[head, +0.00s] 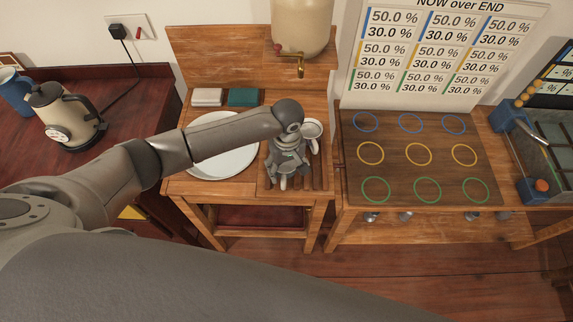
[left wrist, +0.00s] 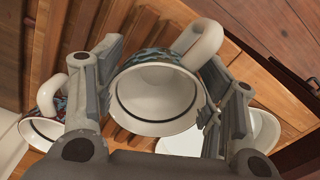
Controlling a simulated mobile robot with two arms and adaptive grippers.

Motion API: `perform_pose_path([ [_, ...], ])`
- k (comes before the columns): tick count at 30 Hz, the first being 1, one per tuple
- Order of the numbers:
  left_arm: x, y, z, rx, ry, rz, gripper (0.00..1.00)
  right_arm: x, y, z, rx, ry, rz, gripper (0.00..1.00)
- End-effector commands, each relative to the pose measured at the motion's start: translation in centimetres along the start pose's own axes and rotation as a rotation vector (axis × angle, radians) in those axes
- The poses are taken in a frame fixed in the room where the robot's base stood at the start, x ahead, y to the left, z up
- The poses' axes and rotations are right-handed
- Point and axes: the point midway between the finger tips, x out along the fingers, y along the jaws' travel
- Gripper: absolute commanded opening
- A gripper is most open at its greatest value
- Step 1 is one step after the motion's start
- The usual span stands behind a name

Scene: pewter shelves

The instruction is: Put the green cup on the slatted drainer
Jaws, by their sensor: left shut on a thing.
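My left gripper (head: 288,163) is over the slatted drainer (head: 317,178), to the right of the round white basin (head: 225,165). In the left wrist view its fingers (left wrist: 160,92) are shut around a cup with a green patterned outside and white inside (left wrist: 155,93). The cup's handle points to the upper right there. The drainer's wooden slats (left wrist: 118,55) show behind the cup; I cannot tell whether it touches them. In the head view the gripper hides most of this cup. My right gripper is not in view.
Another cup (head: 312,130) stands at the back right of the drainer; its red and blue pattern shows in the left wrist view (left wrist: 45,128). A kettle (head: 65,115) is at the left.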

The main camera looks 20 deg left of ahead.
Motion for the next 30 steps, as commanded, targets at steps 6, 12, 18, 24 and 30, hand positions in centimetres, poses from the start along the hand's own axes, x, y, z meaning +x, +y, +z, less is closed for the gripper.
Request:
perform_pose_path([
  [6,0.5,0.0,0.0,0.001,-0.001,0.001,0.35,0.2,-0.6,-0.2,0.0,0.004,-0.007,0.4],
  [12,0.5,0.0,0.0,0.001,-0.001,0.001,0.69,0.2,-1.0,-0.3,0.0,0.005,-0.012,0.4],
  [18,0.5,0.0,0.0,0.001,-0.001,0.001,0.89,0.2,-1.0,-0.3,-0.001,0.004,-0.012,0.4],
  [24,0.5,0.0,0.0,0.001,-0.001,0.0,0.89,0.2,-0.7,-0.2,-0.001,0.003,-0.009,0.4],
  [30,-0.1,0.1,0.0,0.001,-0.001,0.002,0.89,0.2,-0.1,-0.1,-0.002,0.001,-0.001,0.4],
])
